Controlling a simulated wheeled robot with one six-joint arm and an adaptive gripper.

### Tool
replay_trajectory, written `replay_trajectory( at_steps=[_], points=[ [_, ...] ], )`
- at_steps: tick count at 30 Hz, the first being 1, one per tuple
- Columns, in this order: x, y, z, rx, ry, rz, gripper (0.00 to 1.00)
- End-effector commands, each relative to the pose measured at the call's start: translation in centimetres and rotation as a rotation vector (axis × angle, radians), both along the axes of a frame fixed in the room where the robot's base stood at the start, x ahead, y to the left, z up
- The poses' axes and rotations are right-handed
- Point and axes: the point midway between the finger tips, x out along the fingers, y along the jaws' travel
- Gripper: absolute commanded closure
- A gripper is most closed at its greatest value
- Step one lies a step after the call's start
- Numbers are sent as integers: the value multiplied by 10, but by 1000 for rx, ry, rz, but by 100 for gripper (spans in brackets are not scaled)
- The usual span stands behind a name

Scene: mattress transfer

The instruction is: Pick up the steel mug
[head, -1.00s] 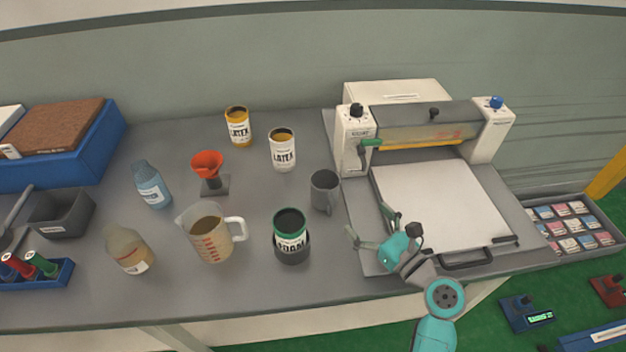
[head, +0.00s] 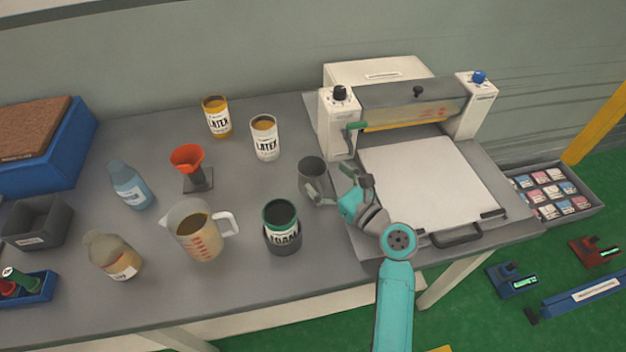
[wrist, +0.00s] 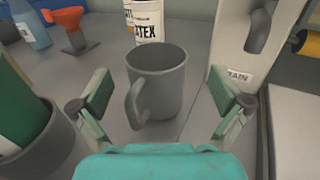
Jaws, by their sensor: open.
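The steel mug (head: 310,172) is a plain grey cup standing upright on the grey table, left of the white machine. In the wrist view the mug (wrist: 160,80) is at the middle, its handle facing toward me and slightly left. My gripper (head: 335,187) is at the mug's near right side in the head view and partly covers it. In the wrist view my gripper (wrist: 158,100) is open, with one finger on each side of the mug and visible gaps between. Nothing is held.
A green foam can in a dark holder (head: 281,228) stands close to the near left. A white latex can (head: 265,138) stands behind the mug. The white machine (head: 430,180) is close on the right. A measuring jug (head: 198,232) stands further left.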

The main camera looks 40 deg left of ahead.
Motion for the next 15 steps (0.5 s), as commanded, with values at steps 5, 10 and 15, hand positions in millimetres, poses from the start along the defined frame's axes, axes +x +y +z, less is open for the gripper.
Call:
replay_trajectory(
  at_steps=[5, 10, 15],
  points=[
    [0, 27, 2, 1, 1, 3, 0],
    [4, 41, 1, 0, 0, 1, 0],
    [5, 41, 1, 0, 0, 0, 0]
  ],
)
